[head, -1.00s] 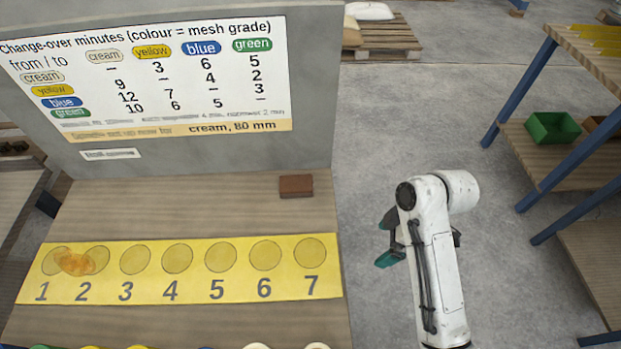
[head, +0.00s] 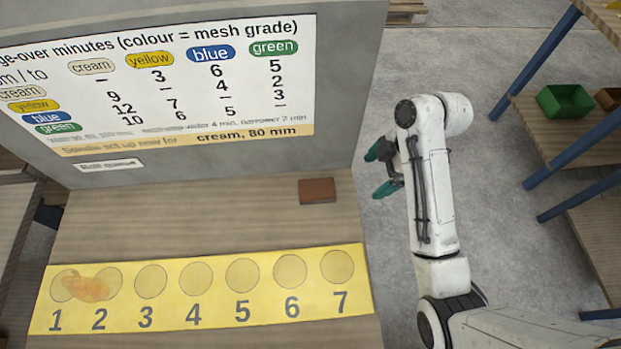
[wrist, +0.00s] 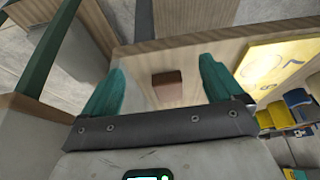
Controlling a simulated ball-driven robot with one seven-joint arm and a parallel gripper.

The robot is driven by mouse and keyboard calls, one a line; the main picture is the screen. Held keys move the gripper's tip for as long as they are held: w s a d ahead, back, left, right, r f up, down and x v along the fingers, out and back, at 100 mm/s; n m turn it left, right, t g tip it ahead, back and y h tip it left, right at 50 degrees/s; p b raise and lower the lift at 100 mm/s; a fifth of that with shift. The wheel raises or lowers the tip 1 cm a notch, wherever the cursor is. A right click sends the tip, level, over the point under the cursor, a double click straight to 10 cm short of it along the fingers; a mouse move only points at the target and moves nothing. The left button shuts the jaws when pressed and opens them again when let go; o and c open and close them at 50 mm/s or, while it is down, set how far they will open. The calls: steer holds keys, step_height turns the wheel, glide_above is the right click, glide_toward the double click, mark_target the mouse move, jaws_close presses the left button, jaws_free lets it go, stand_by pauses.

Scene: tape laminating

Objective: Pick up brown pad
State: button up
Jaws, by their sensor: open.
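The brown pad (head: 317,190) lies flat on the wooden bench top, near its right edge, close to the foot of the grey panel. In the wrist view the brown pad (wrist: 167,87) shows between my two fingers, some distance beyond them. My gripper (head: 376,170) hangs to the right of the bench, past its edge, with its green fingers pointing left toward the pad's side. In the wrist view my gripper (wrist: 160,85) has its green fingers wide apart with nothing between them. The gripper does not touch the pad.
A yellow strip (head: 220,318) with circles numbered 1 to 7 lies on the bench, with an orange smear near 1 and 2. The upright grey panel (head: 240,160) bears a change-over chart. A shelf (head: 545,125) with a green bin (head: 565,100) stands at right.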

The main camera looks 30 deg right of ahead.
glide_above(318, 188)
steer(key=s+d, duration=0.1)
steer(key=d, duration=0.2)
steer(key=shift+a, duration=0.1)
steer(key=shift+w+a, duration=0.1)
steer(key=shift+a, duration=0.3)
steer(key=shift+x, duration=2.55)
steer(key=c, duration=1.1)
steer(key=shift+o, duration=0.2)
steer(key=shift+r, duration=0.15)
